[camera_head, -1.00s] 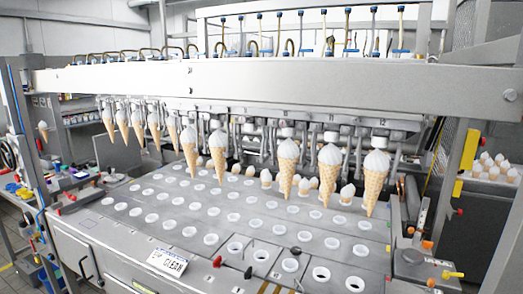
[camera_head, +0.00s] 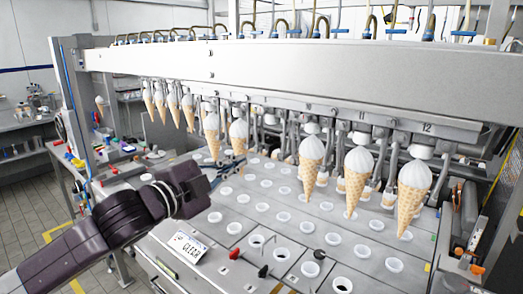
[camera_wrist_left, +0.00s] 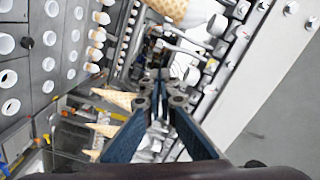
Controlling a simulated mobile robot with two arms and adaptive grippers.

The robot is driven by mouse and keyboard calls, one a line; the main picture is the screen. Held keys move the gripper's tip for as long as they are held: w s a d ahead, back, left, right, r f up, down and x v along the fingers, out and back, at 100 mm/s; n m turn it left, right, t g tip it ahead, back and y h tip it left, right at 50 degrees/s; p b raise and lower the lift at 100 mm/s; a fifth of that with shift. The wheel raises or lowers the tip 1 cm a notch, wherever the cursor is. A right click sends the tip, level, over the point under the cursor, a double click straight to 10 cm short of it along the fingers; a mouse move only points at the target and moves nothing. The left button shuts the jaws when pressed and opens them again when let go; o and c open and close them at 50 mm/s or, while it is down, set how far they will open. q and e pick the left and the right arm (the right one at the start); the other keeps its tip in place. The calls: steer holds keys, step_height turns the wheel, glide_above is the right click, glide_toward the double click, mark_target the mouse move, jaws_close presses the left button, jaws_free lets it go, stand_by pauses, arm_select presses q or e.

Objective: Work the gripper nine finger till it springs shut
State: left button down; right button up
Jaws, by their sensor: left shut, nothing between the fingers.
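A row of cone grippers hangs under the long beam; labels 11 and 12 show at the right end. Counting back from 12, gripper nine (camera_head: 277,140) is the place with no cone, between the cone (camera_head: 311,160) of ten and the cone (camera_head: 239,134) on its left. I cannot read its label or make out its finger's state. My left gripper (camera_head: 238,165) is shut and empty, low in front of the cones left of that gap. In the left wrist view its blue fingers (camera_wrist_left: 160,78) come together among metal parts, with a cone (camera_wrist_left: 185,8) above them.
The steel deck (camera_head: 215,248) with rows of white-rimmed holes lies below the cones. A "CLEAN" sign (camera_head: 186,246) and small red and black knobs are on it. The beam (camera_head: 300,70) closes off the space above the cones.

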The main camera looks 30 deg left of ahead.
mark_target(261, 128)
arm_select(q)
steer(key=w+p, duration=0.2)
steer(key=w, duration=0.6)
steer(key=shift+w+d+p, duration=0.15)
steer(key=shift+w+p, duration=0.2)
steer(key=shift+w, duration=0.05)
steer(key=shift+f, duration=0.2)
